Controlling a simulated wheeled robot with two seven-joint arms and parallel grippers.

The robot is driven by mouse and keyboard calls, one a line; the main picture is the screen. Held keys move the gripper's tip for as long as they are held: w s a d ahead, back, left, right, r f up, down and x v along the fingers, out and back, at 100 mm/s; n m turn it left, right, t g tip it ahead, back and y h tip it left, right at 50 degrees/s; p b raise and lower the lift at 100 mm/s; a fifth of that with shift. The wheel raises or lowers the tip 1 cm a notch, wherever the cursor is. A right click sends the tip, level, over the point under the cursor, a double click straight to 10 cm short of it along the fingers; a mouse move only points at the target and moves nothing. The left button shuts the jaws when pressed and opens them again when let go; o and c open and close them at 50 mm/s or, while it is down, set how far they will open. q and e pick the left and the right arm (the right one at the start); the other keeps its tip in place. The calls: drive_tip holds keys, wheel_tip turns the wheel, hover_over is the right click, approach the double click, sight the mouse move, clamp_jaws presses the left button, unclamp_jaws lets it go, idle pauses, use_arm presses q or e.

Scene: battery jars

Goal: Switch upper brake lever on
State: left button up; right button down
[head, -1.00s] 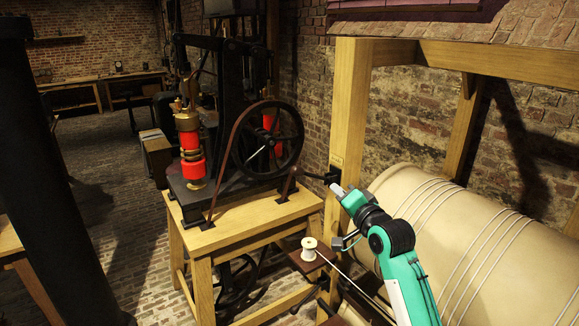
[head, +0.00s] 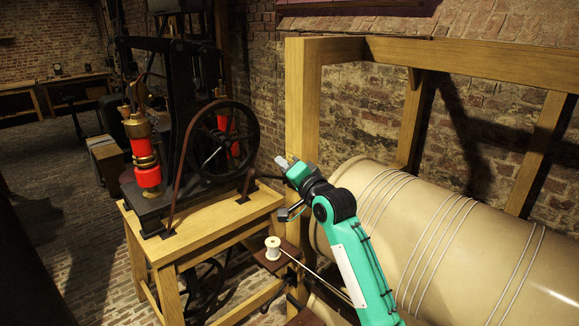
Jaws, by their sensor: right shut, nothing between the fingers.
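My right gripper (head: 281,160) is shut and empty. It is in front of the wooden post (head: 301,95), pointing up and to the left. A short dark bar (head: 268,178) shows just below and left of the fingertips, beside the post. It may be the upper brake lever, but it is small and partly hidden by my gripper, so I cannot tell its position or whether the gripper touches it. My left gripper is not in view.
A machine with a dark flywheel (head: 223,140) and a red and brass cylinder (head: 146,160) stands on a wooden table (head: 205,238) at left. A large cream drum (head: 450,235) lies at right under a wooden frame. A white spool (head: 272,248) is below my gripper.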

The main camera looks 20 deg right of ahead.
drive_tip(key=w+a+p, duration=0.1)
drive_tip(key=w+a+f+p, duration=0.1)
drive_tip(key=w+a+p, duration=0.1)
drive_tip(key=p, duration=0.1)
drive_tip(key=shift+a+f, duration=0.35)
drive_tip(key=shift+a, duration=0.05)
idle(0.4)
wheel_tip(320, 180, down, 12)
drive_tip(key=a+n+y+b, duration=0.2)
drive_tip(key=n+b, duration=0.8)
drive_tip(key=n, duration=0.3)
drive_tip(key=shift+s+n+y, duration=0.3)
drive_tip(key=shift+s+y, duration=0.05)
drive_tip(key=shift+y, duration=0.05)
drive_tip(key=shift+f, duration=0.15)
